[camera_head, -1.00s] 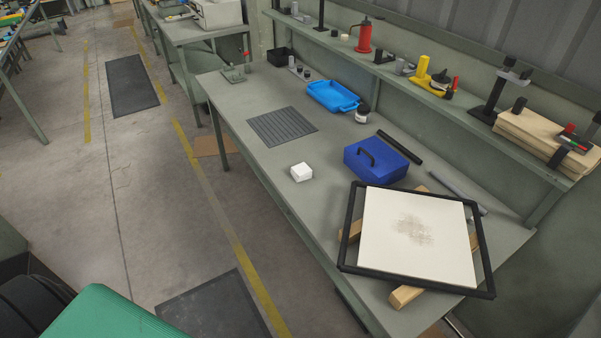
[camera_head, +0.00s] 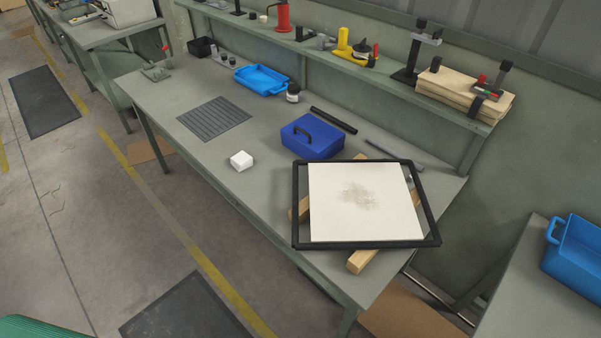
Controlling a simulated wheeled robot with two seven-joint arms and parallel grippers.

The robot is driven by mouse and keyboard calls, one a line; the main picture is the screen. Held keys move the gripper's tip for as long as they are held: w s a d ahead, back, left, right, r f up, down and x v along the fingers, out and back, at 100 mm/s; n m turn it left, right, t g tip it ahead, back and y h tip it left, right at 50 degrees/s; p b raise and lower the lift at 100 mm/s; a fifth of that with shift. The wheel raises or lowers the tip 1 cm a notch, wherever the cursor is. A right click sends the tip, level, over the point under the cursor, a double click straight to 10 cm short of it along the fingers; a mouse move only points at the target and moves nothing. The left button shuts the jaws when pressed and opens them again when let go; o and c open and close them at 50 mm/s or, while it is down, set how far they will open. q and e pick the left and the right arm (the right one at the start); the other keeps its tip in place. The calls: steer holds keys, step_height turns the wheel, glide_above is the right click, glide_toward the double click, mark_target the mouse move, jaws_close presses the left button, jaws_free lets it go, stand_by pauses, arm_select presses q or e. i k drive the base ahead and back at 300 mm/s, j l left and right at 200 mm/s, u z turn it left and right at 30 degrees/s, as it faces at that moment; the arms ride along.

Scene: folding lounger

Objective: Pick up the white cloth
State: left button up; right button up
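A small white folded block, which looks like the white cloth (camera_head: 241,160), lies on the workbench (camera_head: 200,150) near its front edge. It is left of the blue case (camera_head: 312,137) and in front of the dark ribbed mat (camera_head: 214,118). Nothing touches it. A black frame (camera_head: 298,205) around a white panel (camera_head: 365,201) with a brownish smudge lies on wooden blocks (camera_head: 364,261) at the bench's right end. Neither of my grippers shows in the head view.
A blue tray (camera_head: 262,80), a small jar (camera_head: 293,92) and a black bar (camera_head: 334,120) lie farther back. A shelf (camera_head: 385,80) with tools runs along the wall. A blue bin (camera_head: 580,255) stands on another table at right. Bench around the cloth is clear.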

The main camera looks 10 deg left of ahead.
mark_target(242, 160)
steer(key=i+j+z, duration=0.1)
steer(key=i+j, duration=0.15)
steer(key=i+j+z, duration=0.1)
steer(key=j, duration=0.4)
steer(key=i+j+z, duration=0.1)
steer(key=i+j, duration=0.2)
steer(key=j, duration=0.1)
